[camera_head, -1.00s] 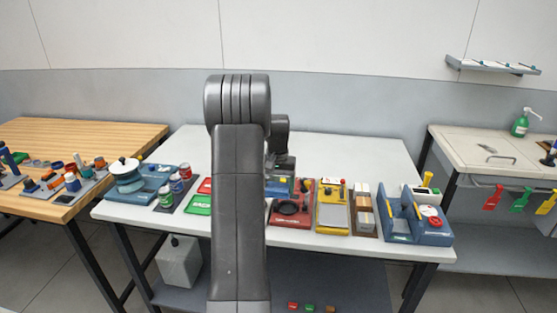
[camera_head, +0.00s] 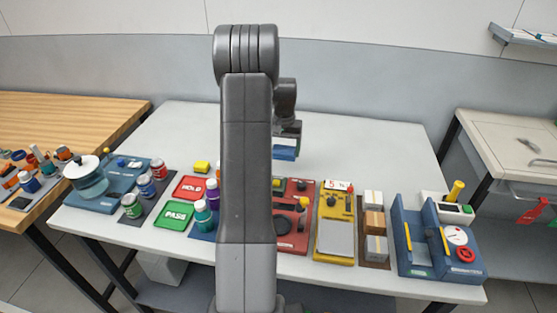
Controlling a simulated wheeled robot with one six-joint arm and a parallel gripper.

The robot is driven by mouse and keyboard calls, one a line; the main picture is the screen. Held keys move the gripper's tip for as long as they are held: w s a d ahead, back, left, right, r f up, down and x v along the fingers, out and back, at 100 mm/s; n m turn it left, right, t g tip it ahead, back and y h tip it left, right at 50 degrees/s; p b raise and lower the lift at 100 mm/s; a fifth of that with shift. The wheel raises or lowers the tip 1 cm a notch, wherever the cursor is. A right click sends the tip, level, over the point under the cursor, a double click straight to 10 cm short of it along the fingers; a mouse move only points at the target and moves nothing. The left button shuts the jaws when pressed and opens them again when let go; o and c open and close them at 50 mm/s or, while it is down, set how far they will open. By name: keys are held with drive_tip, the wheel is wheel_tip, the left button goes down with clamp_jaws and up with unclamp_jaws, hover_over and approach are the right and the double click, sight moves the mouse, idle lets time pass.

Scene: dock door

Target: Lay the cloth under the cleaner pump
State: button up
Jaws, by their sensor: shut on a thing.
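My gripper (camera_head: 287,139) is seen from behind, partly hidden by my arm, above the middle of the white table. It is shut on a flat blue piece (camera_head: 285,153), which looks like the folded cloth; little of it shows. It appears to be held above the tabletop. The green cleaner pump is out of the present view; the earlier frame has it on the bench at the right.
The white table (camera_head: 360,140) is clear at the back. Along its front stand red and green trays (camera_head: 174,215), a yellow device (camera_head: 335,240) and a blue fixture (camera_head: 440,250). A pale bench (camera_head: 490,140) stands at the right, a wooden bench (camera_head: 70,105) at the left.

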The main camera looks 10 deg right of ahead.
sight(283, 172)
drive_tip(key=shift+f+p, duration=0.6)
drive_tip(key=shift+f, duration=2.95)
drive_tip(key=o, duration=0.5)
drive_tip(key=shift+f, duration=0.15)
drive_tip(key=o, duration=0.5)
drive_tip(key=shift+c, duration=0.2)
